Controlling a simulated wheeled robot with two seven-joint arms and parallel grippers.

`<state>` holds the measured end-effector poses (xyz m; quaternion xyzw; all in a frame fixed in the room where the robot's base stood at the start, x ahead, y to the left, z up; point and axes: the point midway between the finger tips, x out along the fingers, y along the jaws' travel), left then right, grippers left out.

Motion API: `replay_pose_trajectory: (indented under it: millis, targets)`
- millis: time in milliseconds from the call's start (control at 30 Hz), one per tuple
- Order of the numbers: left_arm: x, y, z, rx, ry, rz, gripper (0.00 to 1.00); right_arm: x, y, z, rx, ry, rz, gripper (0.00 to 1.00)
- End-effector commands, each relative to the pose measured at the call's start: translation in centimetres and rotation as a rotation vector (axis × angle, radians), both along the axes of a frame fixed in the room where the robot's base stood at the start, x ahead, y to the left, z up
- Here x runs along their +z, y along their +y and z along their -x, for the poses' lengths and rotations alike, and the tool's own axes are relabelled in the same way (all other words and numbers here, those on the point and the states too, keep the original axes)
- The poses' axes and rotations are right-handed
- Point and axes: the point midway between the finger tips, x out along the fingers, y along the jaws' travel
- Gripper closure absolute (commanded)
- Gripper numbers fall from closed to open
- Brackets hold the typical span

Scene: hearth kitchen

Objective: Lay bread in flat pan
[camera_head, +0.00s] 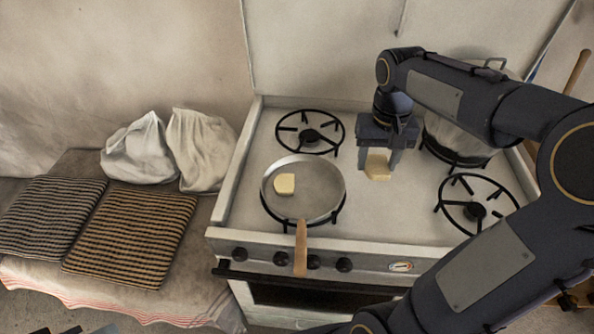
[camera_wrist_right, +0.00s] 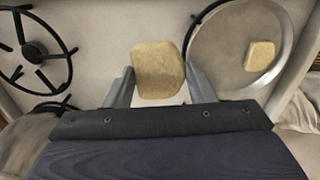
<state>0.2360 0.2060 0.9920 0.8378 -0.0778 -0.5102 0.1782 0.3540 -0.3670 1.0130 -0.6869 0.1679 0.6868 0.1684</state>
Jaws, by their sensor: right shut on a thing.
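My right gripper (camera_head: 386,158) is shut on a pale piece of bread (camera_head: 377,168), above the stove top between the flat pan and the back right burner. In the right wrist view the bread (camera_wrist_right: 158,72) sits between the two fingertips of the right gripper (camera_wrist_right: 158,88). The flat pan (camera_head: 322,205) rests on the front left burner, its wooden handle pointing to the front. A smaller-looking pale yellow piece (camera_head: 284,184) lies in the pan's left part; it also shows in the right wrist view (camera_wrist_right: 261,54). Only dark and grey bits, perhaps my left gripper, show at the bottom left edge.
A pot (camera_head: 450,140) stands on the back right burner, partly behind my arm. The back left burner (camera_head: 310,132) and front right burner (camera_head: 474,208) are bare. Striped cushions (camera_head: 130,235) and white cloth sacks (camera_head: 200,150) lie on the bench at left.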

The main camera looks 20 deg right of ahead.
Motion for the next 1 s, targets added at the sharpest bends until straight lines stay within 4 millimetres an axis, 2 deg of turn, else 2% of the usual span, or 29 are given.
replay_pose_trajectory:
  millis: [367,500,600,867,1000]
  targets:
    - [1.0,0.0,0.0,0.000,0.000,0.000,0.64,-3.8,5.7,-6.5,0.007,0.006,-0.001,0.72]
    - [1.0,0.0,0.0,0.000,0.000,0.000,0.64,-6.6,7.1,-8.1,0.004,0.007,-0.001,0.72]
    - [1.1,0.0,0.0,0.000,0.000,0.000,0.64,-7.9,7.8,-9.0,0.003,0.005,-0.001,0.72]
    - [1.2,0.0,0.0,0.000,0.000,0.000,0.64,-9.8,8.8,-10.2,0.003,0.003,-0.001,0.72]
    - [1.2,0.0,0.0,0.000,0.000,0.000,0.64,-12.0,8.8,-10.2,0.001,0.004,0.000,0.72]
